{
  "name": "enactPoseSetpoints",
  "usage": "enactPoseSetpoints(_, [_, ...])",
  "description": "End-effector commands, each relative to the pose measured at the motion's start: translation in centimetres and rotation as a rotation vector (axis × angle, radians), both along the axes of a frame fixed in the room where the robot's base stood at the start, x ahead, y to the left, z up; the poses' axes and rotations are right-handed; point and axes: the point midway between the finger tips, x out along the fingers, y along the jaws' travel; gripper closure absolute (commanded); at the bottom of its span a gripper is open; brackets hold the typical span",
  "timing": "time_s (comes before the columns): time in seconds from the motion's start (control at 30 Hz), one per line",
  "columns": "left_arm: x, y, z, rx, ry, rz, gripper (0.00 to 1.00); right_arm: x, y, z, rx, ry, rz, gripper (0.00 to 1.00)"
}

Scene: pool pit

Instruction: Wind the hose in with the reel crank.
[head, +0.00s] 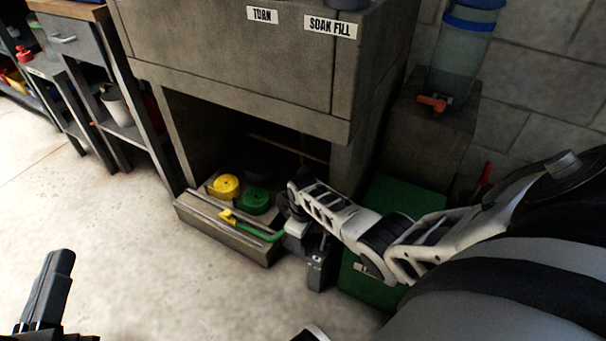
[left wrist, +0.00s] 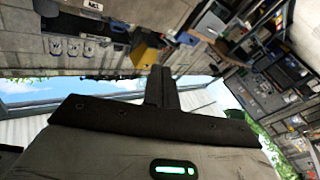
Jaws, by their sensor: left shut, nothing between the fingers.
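A green hose length with a yellow nozzle end (head: 240,226) lies at the front ledge of the low recess under the concrete block. My right gripper (head: 318,262) is beside its right end, pointing down. Its fingers are dark and partly hidden, so I cannot tell whether they are open or touching anything. I cannot clearly make out the reel or its crank; they may be hidden behind my right arm or in the dark recess. My left gripper (head: 60,264) is at the lower left over bare floor. In the left wrist view its fingers (left wrist: 162,88) are together and empty.
A yellow round object (head: 223,187) and a green one (head: 255,201) sit in the recess. A green mat (head: 408,196) lies under my right arm. A clear dispenser with an orange tap (head: 434,103) stands at right. A bench (head: 126,130) stands left. Floor at front left is clear.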

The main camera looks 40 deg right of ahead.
Motion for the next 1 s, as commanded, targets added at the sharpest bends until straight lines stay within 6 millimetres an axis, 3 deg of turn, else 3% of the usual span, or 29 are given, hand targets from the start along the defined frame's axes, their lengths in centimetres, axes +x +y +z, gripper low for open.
enactPoseSetpoints(0.1, [-0.2, -0.1, 0.1, -0.013, 0.038, -0.01, 1.0, -0.3, 0.7, -0.2, 0.032, -0.034, 0.004, 0.76])
enactPoseSetpoints(0.23, [-1.0, -0.4, -1.8, -0.046, 0.176, -0.022, 1.0, -0.2, 0.9, -0.7, 0.076, -0.134, 0.004, 0.76])
enactPoseSetpoints(0.67, [-1.2, -0.5, -2.3, -0.055, 0.205, -0.029, 1.0, 0.0, 1.1, -1.2, 0.112, -0.219, 0.008, 0.76])
enactPoseSetpoints(0.7, [-1.2, -0.5, -2.3, -0.055, 0.205, -0.029, 1.0, 0.0, 1.1, -1.2, 0.111, -0.218, 0.008, 0.44])
enactPoseSetpoints(0.73, [-1.2, -0.4, -2.3, -0.056, 0.205, -0.029, 1.0, 0.0, 1.1, -1.2, 0.112, -0.219, 0.007, 0.38])
enactPoseSetpoints(1.0, [-1.2, -0.4, -2.2, -0.056, 0.203, -0.029, 1.0, 0.1, 0.7, -1.1, 0.105, -0.222, 0.005, 0.38])
